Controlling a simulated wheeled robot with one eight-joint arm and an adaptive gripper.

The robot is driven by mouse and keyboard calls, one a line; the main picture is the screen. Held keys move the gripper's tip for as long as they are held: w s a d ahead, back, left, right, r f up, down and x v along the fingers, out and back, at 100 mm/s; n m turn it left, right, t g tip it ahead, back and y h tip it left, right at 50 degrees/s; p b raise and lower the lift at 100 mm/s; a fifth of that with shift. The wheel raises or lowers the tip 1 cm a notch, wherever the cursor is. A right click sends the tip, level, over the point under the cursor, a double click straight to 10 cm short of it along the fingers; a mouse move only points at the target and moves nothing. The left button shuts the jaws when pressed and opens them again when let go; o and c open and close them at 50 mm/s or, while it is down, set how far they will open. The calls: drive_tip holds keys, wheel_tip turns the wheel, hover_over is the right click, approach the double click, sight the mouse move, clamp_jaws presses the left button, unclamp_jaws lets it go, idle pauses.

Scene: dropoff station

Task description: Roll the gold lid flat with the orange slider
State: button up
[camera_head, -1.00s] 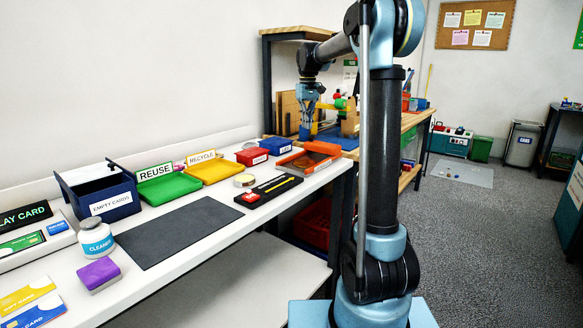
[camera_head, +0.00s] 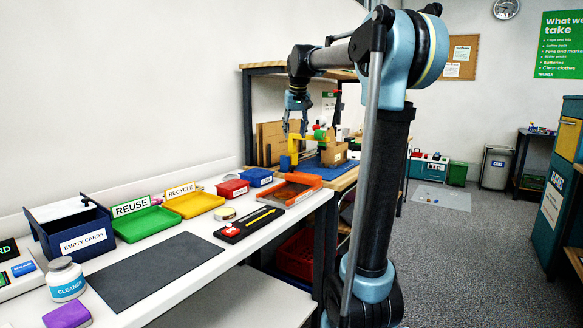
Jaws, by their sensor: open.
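An orange frame with a brownish panel in it (camera_head: 290,190) lies at the far right end of the white counter. It is the only orange device on this counter, but I cannot make out a separate slider on it. A small round tin with a pale yellowish top (camera_head: 225,213) sits to its left, behind a black tray. I cannot tell whether this is the gold lid, and no other gold lid is clear. My gripper (camera_head: 295,130) is open, points down and appears empty. In the picture it is above the orange frame, apart from it, against the far bench.
On the counter are a black tray (camera_head: 248,225), a dark mat (camera_head: 155,268), green (camera_head: 150,224) and yellow (camera_head: 194,205) trays, red (camera_head: 233,189) and blue (camera_head: 259,177) boxes, a dark blue box (camera_head: 72,242) and a cleaner bottle (camera_head: 66,280). The mat is bare.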

sight(292, 166)
drive_tip(key=x, duration=1.5)
drive_tip(key=shift+w+f, duration=0.3)
drive_tip(key=shift+w, duration=0.1)
